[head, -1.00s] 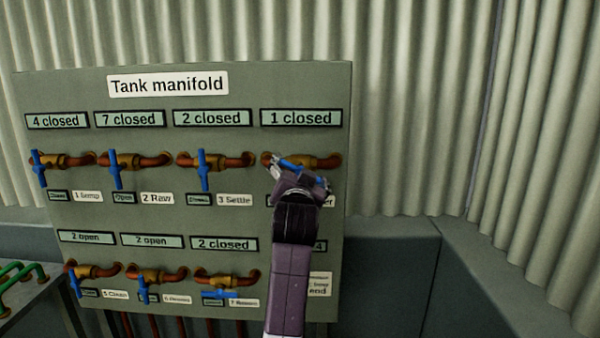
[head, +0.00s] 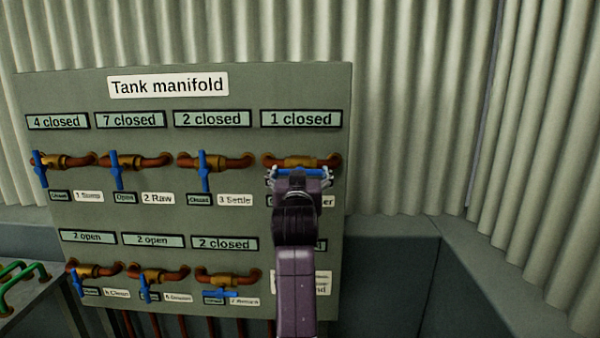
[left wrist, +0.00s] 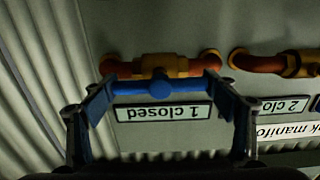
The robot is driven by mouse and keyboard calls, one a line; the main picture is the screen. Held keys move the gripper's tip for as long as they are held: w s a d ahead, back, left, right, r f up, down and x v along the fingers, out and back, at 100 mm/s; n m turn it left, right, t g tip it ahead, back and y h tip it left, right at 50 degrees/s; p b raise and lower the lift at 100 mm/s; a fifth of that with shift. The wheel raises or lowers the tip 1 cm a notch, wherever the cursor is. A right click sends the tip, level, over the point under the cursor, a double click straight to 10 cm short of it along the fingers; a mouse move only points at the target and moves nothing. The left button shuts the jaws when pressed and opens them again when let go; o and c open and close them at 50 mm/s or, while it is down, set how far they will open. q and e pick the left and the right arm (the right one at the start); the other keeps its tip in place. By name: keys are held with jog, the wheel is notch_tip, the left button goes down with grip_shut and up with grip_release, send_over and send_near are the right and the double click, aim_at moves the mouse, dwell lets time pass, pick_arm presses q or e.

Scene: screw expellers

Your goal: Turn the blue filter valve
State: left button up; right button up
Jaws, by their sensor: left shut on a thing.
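The blue valve handle (head: 302,173) is the rightmost in the upper row of the tank manifold (head: 348,130). It lies level across its brass valve body (head: 300,161), under a display reading "1 closed" (head: 301,118). My left gripper (head: 299,178) is shut on it, with one finger at each end of the bar. In the left wrist view the blue handle (left wrist: 160,88) spans between the fingers of the gripper (left wrist: 160,92). The name plate below this valve is mostly hidden behind my gripper; only "er" shows. My right gripper is not in view.
Three other upper valves, such as the Settle valve (head: 203,170), have upright blue handles. Lower valves (head: 222,290) sit below, one partly behind my arm. Green pipes (head: 20,280) stand at the lower left. The corrugated wall (head: 420,110) right of the panel is bare.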

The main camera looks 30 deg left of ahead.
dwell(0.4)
pick_arm(q)
jog(key=o, duration=1.2)
jog(key=shift+c, duration=0.2)
notch_tip(320, 180, up, 10)
jog(key=v, duration=0.8)
